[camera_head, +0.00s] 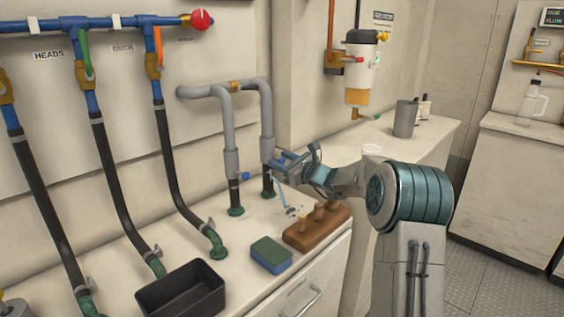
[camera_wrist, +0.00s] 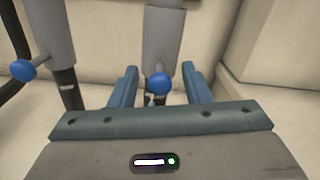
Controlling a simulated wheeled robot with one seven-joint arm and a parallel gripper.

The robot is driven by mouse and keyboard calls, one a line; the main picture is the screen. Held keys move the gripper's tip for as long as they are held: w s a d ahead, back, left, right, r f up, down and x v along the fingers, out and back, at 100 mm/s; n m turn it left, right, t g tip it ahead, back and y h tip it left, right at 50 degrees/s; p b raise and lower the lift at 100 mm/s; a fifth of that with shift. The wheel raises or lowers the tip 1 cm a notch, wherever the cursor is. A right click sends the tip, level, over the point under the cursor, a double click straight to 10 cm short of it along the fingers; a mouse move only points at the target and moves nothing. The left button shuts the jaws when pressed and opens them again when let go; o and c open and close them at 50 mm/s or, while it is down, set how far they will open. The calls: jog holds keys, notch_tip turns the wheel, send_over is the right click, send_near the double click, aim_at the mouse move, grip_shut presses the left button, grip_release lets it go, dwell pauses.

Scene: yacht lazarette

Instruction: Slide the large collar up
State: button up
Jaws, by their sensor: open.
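Two grey pipes end in thicker grey collars over black hoses. The right collar (camera_head: 267,149) is straight ahead in the wrist view (camera_wrist: 163,40), with a blue knob (camera_wrist: 158,83) on its front. The left collar (camera_head: 231,163) is at the upper left of the wrist view (camera_wrist: 52,30), with its own blue knob (camera_wrist: 23,70). I cannot tell surely which collar is the large one. My gripper (camera_head: 277,163) is open at the right collar. In the wrist view its blue fingers (camera_wrist: 158,72) stand either side of the knob, with gaps showing; contact is not visible.
A wooden block with pegs (camera_head: 317,228), a blue-green sponge (camera_head: 271,254) and a black bin (camera_head: 180,290) stand on the counter (camera_head: 225,245) near the front. Black hoses (camera_head: 122,200) rise at the left. A grey mug (camera_head: 405,118) stands farther right.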

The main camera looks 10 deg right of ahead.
grip_shut()
notch_tip(320, 180, up, 7)
jog(key=p, duration=0.3)
jog(key=shift+p, duration=0.35)
jog(key=shift+f, duration=0.15)
grip_release()
jog(key=v, duration=1.3)
jog(key=shift+s+d, duration=0.25)
jog(key=shift+s, duration=0.1)
